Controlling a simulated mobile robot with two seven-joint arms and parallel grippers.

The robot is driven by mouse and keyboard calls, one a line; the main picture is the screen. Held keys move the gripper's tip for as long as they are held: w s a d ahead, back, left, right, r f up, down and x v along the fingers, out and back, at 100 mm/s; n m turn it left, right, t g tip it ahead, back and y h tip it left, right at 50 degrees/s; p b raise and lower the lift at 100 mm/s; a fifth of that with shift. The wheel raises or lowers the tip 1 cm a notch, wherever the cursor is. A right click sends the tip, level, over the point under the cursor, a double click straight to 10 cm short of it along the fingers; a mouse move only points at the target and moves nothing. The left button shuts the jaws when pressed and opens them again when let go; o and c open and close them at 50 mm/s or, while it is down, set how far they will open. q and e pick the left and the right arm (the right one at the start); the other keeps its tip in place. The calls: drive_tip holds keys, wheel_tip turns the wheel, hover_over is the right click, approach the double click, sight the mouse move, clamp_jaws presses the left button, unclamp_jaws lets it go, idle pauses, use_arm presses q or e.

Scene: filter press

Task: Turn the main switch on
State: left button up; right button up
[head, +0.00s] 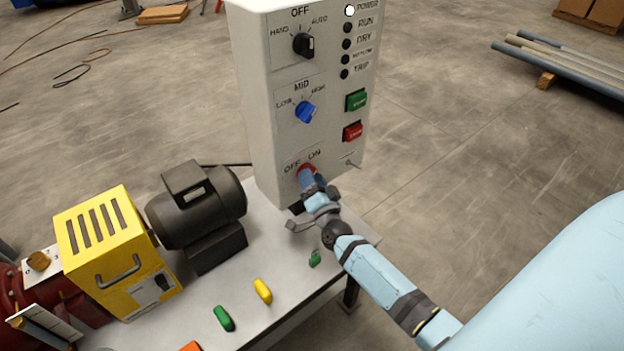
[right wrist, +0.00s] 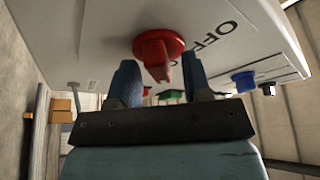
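The red main switch (head: 305,167) is low on the white control panel's front, under the OFF and ON labels. My right gripper (head: 310,178) is in front of it and hides most of it, so its setting is hard to read in the head view. In the right wrist view the red switch (right wrist: 158,46) has a round base and a raised handle. My right gripper (right wrist: 164,75) is open there, with the handle's end between its two blue fingers and a gap on each side. My left gripper is not in view.
The panel (head: 258,110) also carries a black selector (head: 304,45), a blue selector (head: 306,112), green (head: 356,100) and red (head: 353,131) buttons, and a lit white POWER lamp (head: 349,10). A dark motor (head: 195,205) and yellow box (head: 115,250) stand left on the table.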

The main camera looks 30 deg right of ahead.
drive_tip(key=b+v, duration=0.2)
drive_tip(key=v, duration=1.1)
drive_tip(key=shift+s, duration=0.35)
drive_tip(key=shift+a+f, duration=0.1)
drive_tip(key=shift+f, duration=0.05)
drive_tip(key=s+a+f+n+g+y+p, duration=0.4)
drive_tip(key=s+a+f+n+g+y, duration=0.2)
drive_tip(key=s+a+n+g, duration=0.3)
drive_tip(key=s+a+n+y, duration=0.1)
drive_tip(key=s+a+n, duration=0.3)
drive_tip(key=n, duration=0.2)
drive_tip(key=shift+s+a+g+y+p, duration=0.3)
drive_tip(key=shift+s+a+p, duration=0.05)
drive_tip(key=shift+p, duration=0.05)
